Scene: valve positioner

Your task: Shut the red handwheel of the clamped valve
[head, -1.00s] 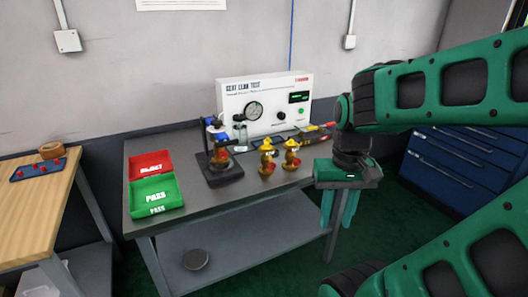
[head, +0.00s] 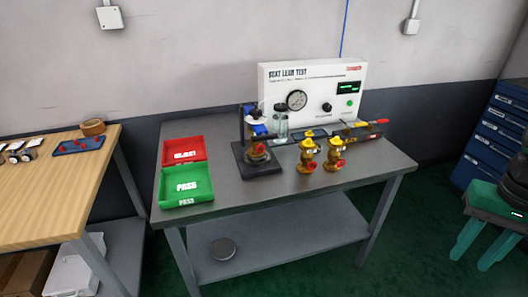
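The clamped valve (head: 257,152) sits in a black clamp stand (head: 260,168) with a blue part on top, at the left-middle of the grey bench. Its red handwheel is small and partly hidden by the clamp, so I cannot tell its position. Two yellow valves with red handwheels, one nearer the clamp (head: 307,155) and one to its right (head: 335,154), stand free on the bench.
The seat leak test panel (head: 330,112) stands at the bench's back. Red (head: 185,150) and green (head: 186,188) trays lie at its left. A red-and-yellow tool (head: 364,123) lies at the right. A wooden table (head: 60,190) is left; blue drawers (head: 502,130) stand right. The bench's front right is clear.

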